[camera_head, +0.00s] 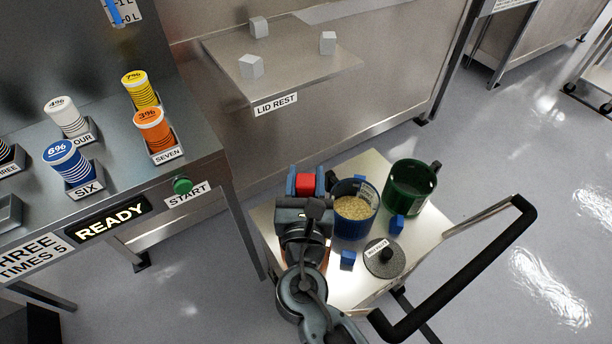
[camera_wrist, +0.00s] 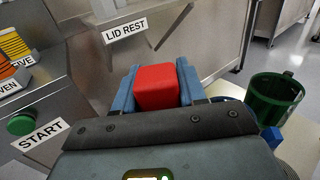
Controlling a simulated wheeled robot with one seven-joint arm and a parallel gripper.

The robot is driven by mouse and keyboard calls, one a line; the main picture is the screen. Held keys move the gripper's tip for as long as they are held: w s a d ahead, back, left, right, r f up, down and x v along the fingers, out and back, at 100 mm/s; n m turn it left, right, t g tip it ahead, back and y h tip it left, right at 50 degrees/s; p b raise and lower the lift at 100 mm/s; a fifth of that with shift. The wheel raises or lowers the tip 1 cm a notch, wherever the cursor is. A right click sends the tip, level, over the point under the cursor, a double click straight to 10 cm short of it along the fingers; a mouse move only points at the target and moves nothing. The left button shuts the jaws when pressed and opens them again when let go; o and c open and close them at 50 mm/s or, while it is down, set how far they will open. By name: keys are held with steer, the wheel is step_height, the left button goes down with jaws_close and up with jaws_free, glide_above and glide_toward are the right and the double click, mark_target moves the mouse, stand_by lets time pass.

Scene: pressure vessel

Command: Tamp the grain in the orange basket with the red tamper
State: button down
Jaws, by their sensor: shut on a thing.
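My gripper (camera_head: 306,184) is shut on the red tamper (camera_head: 306,183), over the left side of the cart. In the wrist view, the red block-shaped top of the tamper (camera_wrist: 156,87) sits between my two blue fingers (camera_wrist: 157,88). The lower part of the tamper is hidden. A small orange-brown patch (camera_head: 325,257) shows beside my arm in the head view and may be the orange basket; my arm hides the rest. I cannot see its grain or whether the tamper touches it.
On the cart (camera_head: 345,288) stand a blue basket (camera_head: 350,230) of grain, a green basket (camera_head: 412,190), a grey disc lid (camera_head: 376,267) and small blue blocks. The black cart handle (camera_head: 455,270) rises at right. A bench with a START button (camera_head: 182,185) stands left; the lid rest shelf (camera_head: 290,75) is behind.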

steer(key=shift+f+b, duration=1.7)
steer(key=shift+f, duration=0.45)
steer(key=shift+f+b, duration=1.2)
steer(key=shift+f, duration=0.2)
steer(key=shift+r, duration=0.1)
steer(key=shift+r+p, duration=1.35)
steer(key=shift+p, duration=0.1)
steer(key=shift+f+b, duration=1.2)
steer(key=shift+f, duration=0.25)
steer(key=shift+r, duration=0.1)
